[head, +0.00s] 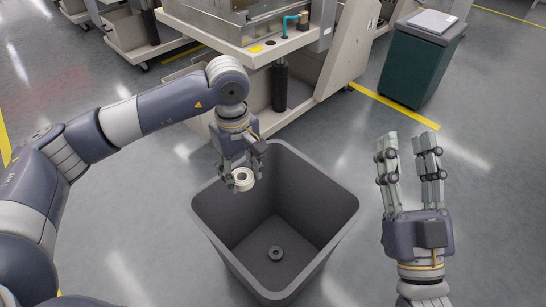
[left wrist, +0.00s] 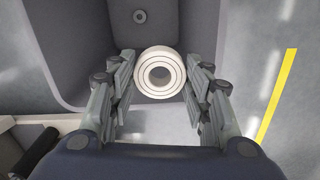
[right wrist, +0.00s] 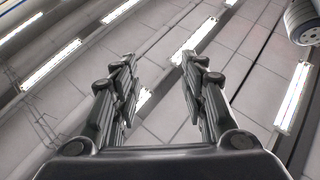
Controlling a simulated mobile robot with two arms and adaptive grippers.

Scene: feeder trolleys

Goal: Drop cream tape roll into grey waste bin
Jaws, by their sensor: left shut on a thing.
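A cream tape roll (head: 243,179) is held between the fingers of my left gripper (head: 240,178), over the left rim area of the grey waste bin (head: 325,190). In the left wrist view the roll (left wrist: 160,58) sits between the fingertips (left wrist: 160,75), its hole facing the camera, with the bin wall (left wrist: 60,50) beyond it. My right gripper (head: 407,145) points up to the right of the bin. Its fingers are apart and empty, and in the right wrist view the fingertips (right wrist: 158,70) have only the ceiling behind them.
A small dark ring (head: 276,253) lies on the bin's floor. A feeder trolley (head: 290,60) stands just behind the bin. A dark green bin with a grey lid (head: 420,60) stands at the back right.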

